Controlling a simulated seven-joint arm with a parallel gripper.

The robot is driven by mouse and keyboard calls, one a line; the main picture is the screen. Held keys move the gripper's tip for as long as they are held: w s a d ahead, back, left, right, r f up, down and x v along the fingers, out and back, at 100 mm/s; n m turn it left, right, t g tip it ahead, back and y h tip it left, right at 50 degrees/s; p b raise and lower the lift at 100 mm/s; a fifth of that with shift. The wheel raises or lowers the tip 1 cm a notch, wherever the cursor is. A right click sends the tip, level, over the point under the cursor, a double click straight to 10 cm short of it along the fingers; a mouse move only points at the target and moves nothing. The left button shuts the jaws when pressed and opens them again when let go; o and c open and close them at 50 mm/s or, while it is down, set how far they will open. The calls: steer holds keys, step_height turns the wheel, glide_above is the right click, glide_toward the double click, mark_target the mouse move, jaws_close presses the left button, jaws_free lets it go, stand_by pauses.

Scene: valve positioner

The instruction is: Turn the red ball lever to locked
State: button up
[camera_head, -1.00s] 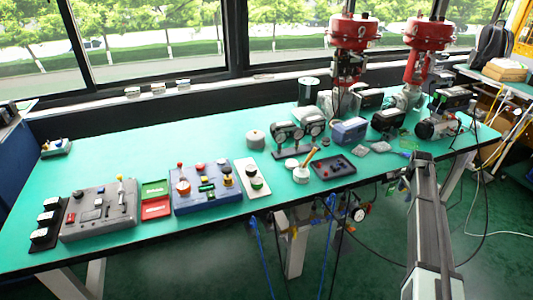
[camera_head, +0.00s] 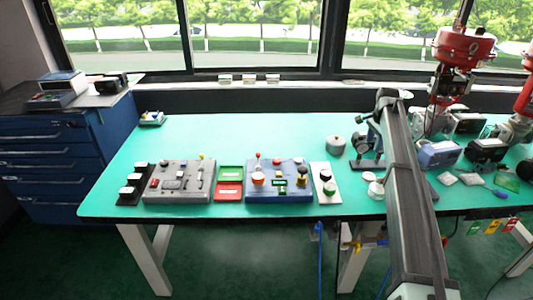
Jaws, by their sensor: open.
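My gripper's fingers cannot be made out.
A white button strip (camera_head: 327,185) stands close right of the blue box. Gauges, a grey cylinder (camera_head: 335,144) and red actuators (camera_head: 464,46) stand further right.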

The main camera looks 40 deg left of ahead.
steer(key=s+a+r+n+g, duration=0.1)
steer(key=s+a+r+n, duration=0.1)
steer(key=s+a, duration=0.7)
steer(key=s+a+r+n, duration=0.15)
steer(key=s+a, duration=0.35)
steer(key=a, duration=0.7)
steer(key=r+n, duration=0.2)
steer(key=n, duration=0.1)
glide_above(258, 153)
steer(key=shift+g+h, duration=0.4)
step_height(258, 153, down, 13)
steer(key=shift+f, duration=0.1)
steer(key=shift+c, duration=0.4)
steer(key=shift+s, duration=0.1)
jaws_close()
